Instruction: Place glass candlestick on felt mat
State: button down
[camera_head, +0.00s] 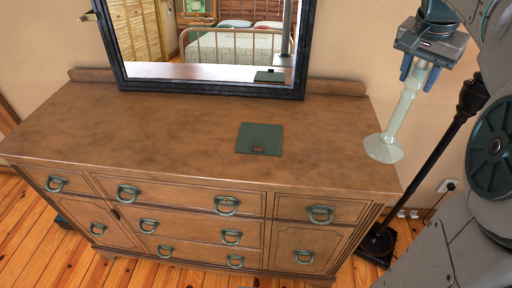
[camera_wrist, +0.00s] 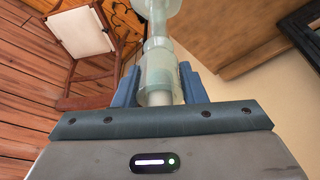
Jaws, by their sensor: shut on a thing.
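The glass candlestick (camera_head: 398,117) is pale, translucent and greenish, with a round flared base (camera_head: 383,148) at its lower end. My gripper (camera_head: 418,72) is shut on its upper end and holds it slightly tilted near the right end of the dresser top. In the wrist view the candlestick (camera_wrist: 158,58) runs away from between the blue fingers of my gripper (camera_wrist: 160,88). The felt mat (camera_head: 259,139) is a dark green square with a small brown patch near its front edge.
The wooden dresser top (camera_head: 180,120) is otherwise clear. A dark-framed mirror (camera_head: 205,84) stands at its back. A black lamp stand (camera_head: 425,170) rises right of the dresser. The wrist view shows a chair (camera_wrist: 85,45) on the plank floor.

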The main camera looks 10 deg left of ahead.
aim_at(261, 135)
jog(key=z, duration=1.95)
jog(key=k, duration=1.2)
jog(key=u, duration=1.95)
jog(key=i, duration=1)
